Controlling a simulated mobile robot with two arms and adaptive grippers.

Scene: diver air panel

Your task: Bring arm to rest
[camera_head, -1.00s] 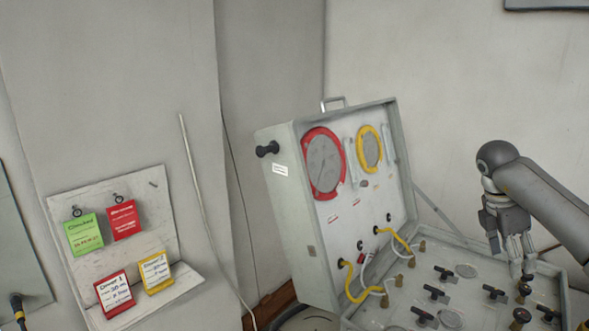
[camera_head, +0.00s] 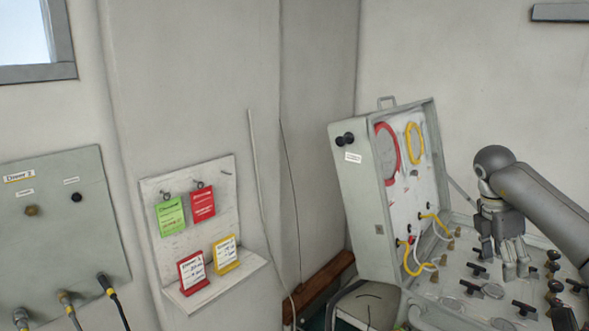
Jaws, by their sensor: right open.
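My right arm comes in from the right edge, and my right gripper (camera_head: 508,262) hangs fingers down over the lower panel of the open diver air case (camera_head: 356,208). Its fingers are apart and nothing shows between them. The lower panel (camera_head: 462,302) carries several black valve handles and knobs. The fingertips overlap the panel in the picture; I cannot tell whether they touch it. The case's upright lid holds a red-ringed gauge (camera_head: 386,150) and a yellow-ringed gauge (camera_head: 414,144). My left gripper is not in view.
A wall board with a shelf (camera_head: 217,287) holds green, red and yellow cards. A grey panel (camera_head: 60,230) with cables stands at the left, below a window (camera_head: 25,30). Yellow hoses (camera_head: 412,262) loop at the lid's base. A thin pole (camera_head: 265,190) leans by the wall.

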